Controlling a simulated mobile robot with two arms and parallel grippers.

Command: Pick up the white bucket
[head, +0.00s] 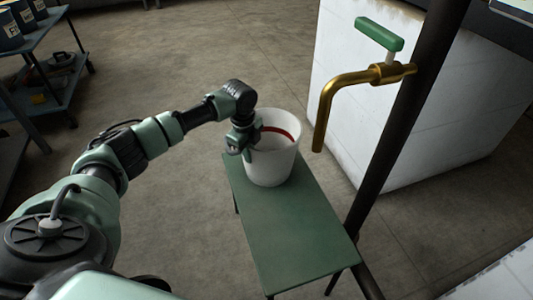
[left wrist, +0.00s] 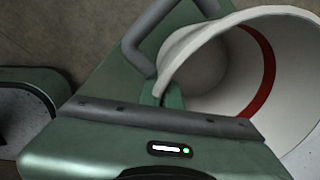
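The white bucket (head: 272,160), with a red band inside, stands upright at the far end of a small green bench (head: 290,235). My left gripper (head: 243,148) is at the left side of its rim. In the left wrist view the bucket (left wrist: 205,65) opens toward the right, and its wall runs down between the closely spaced fingertips (left wrist: 162,97). The gripper looks shut on this wall, though the fingertips are partly hidden. I cannot see a gap under the bucket. My right gripper is not in view.
A brass tap (head: 345,88) with a green lever (head: 379,34) sticks out from a dark pipe (head: 400,120) right of the bucket. A white block (head: 400,110) stands behind. A shelf (head: 45,60) with dark cans is at the far left. The floor between is clear.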

